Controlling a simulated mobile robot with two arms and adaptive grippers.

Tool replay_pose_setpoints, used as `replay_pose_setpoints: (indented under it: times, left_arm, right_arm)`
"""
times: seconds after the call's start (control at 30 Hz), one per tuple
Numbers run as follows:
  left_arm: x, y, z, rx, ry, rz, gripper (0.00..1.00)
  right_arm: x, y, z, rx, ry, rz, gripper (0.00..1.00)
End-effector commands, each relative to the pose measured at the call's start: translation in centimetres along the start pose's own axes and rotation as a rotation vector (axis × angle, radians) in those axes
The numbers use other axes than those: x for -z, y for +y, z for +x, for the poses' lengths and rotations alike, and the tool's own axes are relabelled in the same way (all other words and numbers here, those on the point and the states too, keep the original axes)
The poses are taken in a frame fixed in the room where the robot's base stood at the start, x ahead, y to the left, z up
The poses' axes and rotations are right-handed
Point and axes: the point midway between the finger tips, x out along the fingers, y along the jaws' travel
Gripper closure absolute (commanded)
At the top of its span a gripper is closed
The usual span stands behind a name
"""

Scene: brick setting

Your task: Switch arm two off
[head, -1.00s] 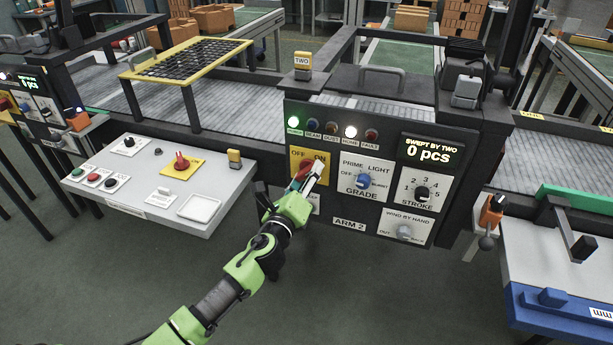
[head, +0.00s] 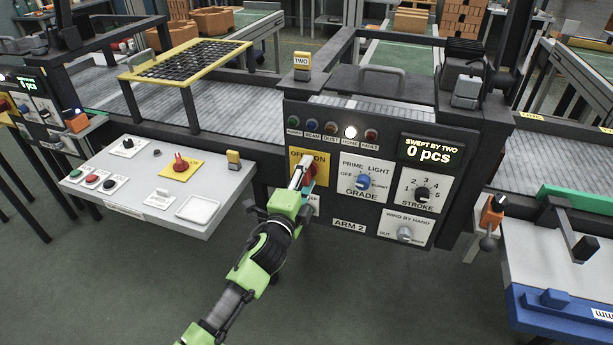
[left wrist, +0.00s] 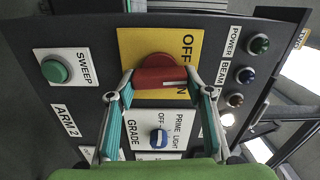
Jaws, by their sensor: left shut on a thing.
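The red rotary switch (head: 311,176) sits on the yellow OFF/ON plate (head: 296,158) of the panel marked ARM 2 (head: 349,225). My left gripper (head: 302,175) is shut on its handle. In the left wrist view the red handle (left wrist: 160,77) lies between the two fingertips, its white mark toward the lamp side. The fingers partly hide the ON lettering. The green POWER lamp (head: 293,121) is dark, also in the left wrist view (left wrist: 260,44). The white HOME lamp (head: 351,132) is lit. My right gripper is not in view.
The blue GRADE knob (head: 363,181), STROKE dial (head: 422,193) and WIND BY HAND knob (head: 404,233) are close on the right. The green SWEEP button (left wrist: 55,71) is below the switch. A control desk (head: 138,205) juts out at left.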

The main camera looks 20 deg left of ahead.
Motion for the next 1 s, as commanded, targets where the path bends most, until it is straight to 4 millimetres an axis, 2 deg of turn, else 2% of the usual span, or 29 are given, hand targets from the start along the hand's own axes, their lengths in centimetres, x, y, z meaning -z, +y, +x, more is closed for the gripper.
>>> replay_pose_setpoints:
  times: [0.5, 0.7, 1.0]
  left_arm:
    - [0.0, -0.1, 0.0, -0.004, -0.002, -0.467, 0.74]
    - [-0.1, -0.2, 0.0, -0.003, -0.003, -0.593, 0.74]
    - [-0.1, -0.2, 0.0, -0.003, -0.002, -0.694, 0.74]
  right_arm:
    - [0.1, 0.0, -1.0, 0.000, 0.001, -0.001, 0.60]
    - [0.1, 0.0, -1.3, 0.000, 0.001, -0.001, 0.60]
    - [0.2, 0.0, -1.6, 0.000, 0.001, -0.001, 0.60]
